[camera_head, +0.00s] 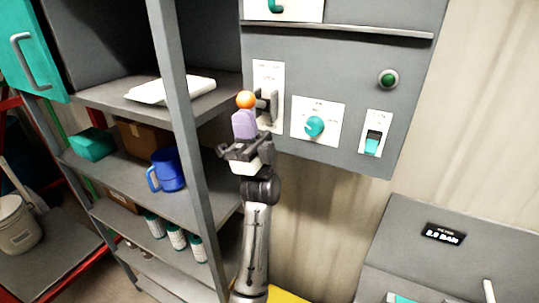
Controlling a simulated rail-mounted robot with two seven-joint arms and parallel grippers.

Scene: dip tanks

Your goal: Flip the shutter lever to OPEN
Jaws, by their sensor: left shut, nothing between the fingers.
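The shutter lever has an orange ball knob (246,99) and a dark mount on a white plate (268,72) on the grey wall panel. The knob sticks out to the left of the plate. My left gripper (243,118) comes up from below with its lavender fingers shut and empty. Its fingertips are just under the knob in the picture; I cannot tell if they touch it. The gripper and its fingers hide the lower left of the plate. The plate's lettering is too small to read. My right gripper is not in view.
Right of the lever, the panel (345,60) carries a teal dial (314,126), a teal rocker switch (372,143) and a green button (388,79). A grey shelf post (180,110) stands close on the left. Shelves hold a blue mug (170,171) and a white tray (172,88).

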